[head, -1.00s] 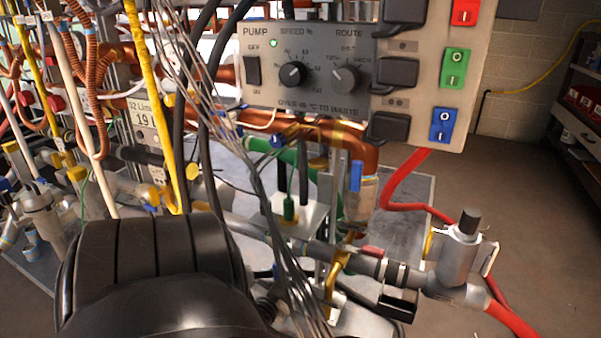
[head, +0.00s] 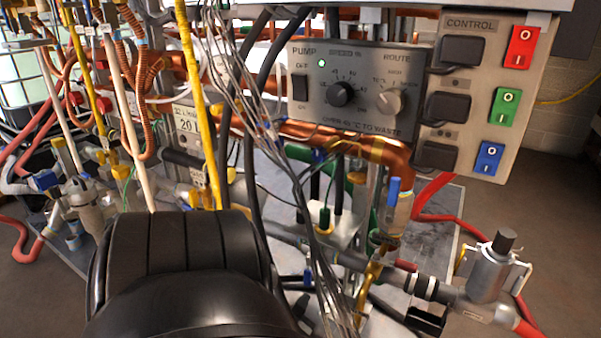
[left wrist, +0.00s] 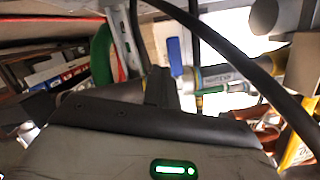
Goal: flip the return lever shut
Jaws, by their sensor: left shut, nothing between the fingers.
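A blue lever (head: 393,190) stands upright on a pipe below the control box in the head view. A yellow lever (head: 372,278) sits lower on the grey piping. I cannot tell which lever is the return lever. The black bulk of my left arm fills the lower left of the head view and hides what is behind it. In the left wrist view my left gripper (left wrist: 160,82) is shut and empty. A blue lever (left wrist: 175,57) shows just beyond its fingers, beside a labelled grey pipe (left wrist: 217,77); contact cannot be judged. My right gripper is not in view.
A pump control box (head: 350,95) with knobs and coloured switches hangs above the pipes. Loose grey wires (head: 285,150) and black hoses drop in front of the piping. A grey metal valve body (head: 487,270) with red hose stands at right. Open floor lies at lower right.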

